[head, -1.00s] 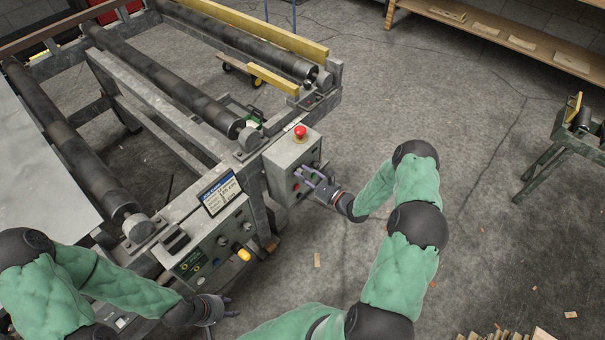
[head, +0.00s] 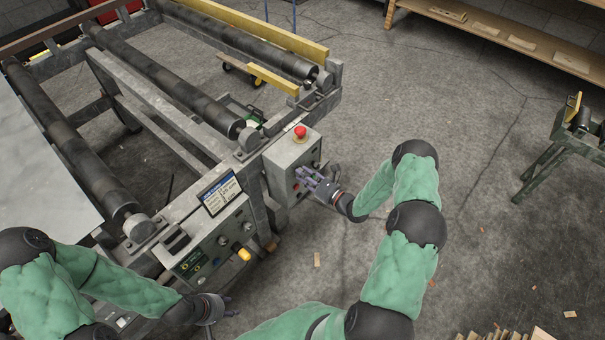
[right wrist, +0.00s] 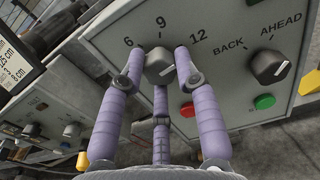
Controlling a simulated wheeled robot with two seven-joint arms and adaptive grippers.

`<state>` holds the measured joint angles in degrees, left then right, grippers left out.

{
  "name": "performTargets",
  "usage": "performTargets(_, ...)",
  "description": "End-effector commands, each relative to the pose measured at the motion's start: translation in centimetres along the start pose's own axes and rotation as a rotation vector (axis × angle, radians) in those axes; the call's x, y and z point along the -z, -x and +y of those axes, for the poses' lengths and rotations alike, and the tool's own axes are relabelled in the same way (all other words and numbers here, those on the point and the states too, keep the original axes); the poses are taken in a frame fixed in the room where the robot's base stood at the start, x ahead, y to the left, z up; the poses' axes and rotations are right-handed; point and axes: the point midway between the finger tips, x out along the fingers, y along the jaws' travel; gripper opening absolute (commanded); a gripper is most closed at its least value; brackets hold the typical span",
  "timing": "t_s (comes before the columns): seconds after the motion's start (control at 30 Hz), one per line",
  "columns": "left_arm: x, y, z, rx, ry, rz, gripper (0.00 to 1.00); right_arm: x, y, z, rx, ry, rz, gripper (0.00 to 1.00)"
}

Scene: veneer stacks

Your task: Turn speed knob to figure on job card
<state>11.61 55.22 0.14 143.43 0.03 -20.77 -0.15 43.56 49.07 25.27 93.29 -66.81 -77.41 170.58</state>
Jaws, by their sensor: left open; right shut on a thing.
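The speed knob (right wrist: 158,65) is a grey knob on a grey panel, under the figures 6, 9 and 12. My right gripper (right wrist: 160,62) has its purple fingers closed around it. I cannot tell for certain which figure the knob points to. In the head view my right gripper (head: 312,182) is at the face of the grey control box (head: 290,155). The job card (head: 221,194) stands on the machine to the left. Its edge shows in the right wrist view (right wrist: 15,60), with its speed figure unreadable. My left gripper (head: 215,308) is open and empty, low beside the front panel.
A BACK/AHEAD knob (right wrist: 268,67), a red button (right wrist: 187,109) and a green button (right wrist: 264,102) sit near the speed knob. A red emergency button (head: 300,132) tops the box.

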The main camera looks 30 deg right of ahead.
Motion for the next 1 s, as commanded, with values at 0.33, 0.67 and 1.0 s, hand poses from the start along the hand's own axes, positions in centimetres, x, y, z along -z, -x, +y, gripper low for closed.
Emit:
performTargets(0.33, 0.0, 0.0, 0.0, 0.0, 0.0, 0.0, 0.43, 0.2, 0.1, 0.1, -0.001, 0.0, 0.003, 0.47)
performTargets(0.67, 0.0, 0.2, 0.1, 0.0, 0.0, 0.0, 0.43, 0.1, 1.2, 0.0, 0.002, 0.001, 0.002, 0.47)
performTargets(1.0, 0.0, 0.6, 0.2, 0.0, 0.0, 0.0, 0.43, 0.0, 4.2, -0.1, 0.002, 0.002, 0.002, 0.47)
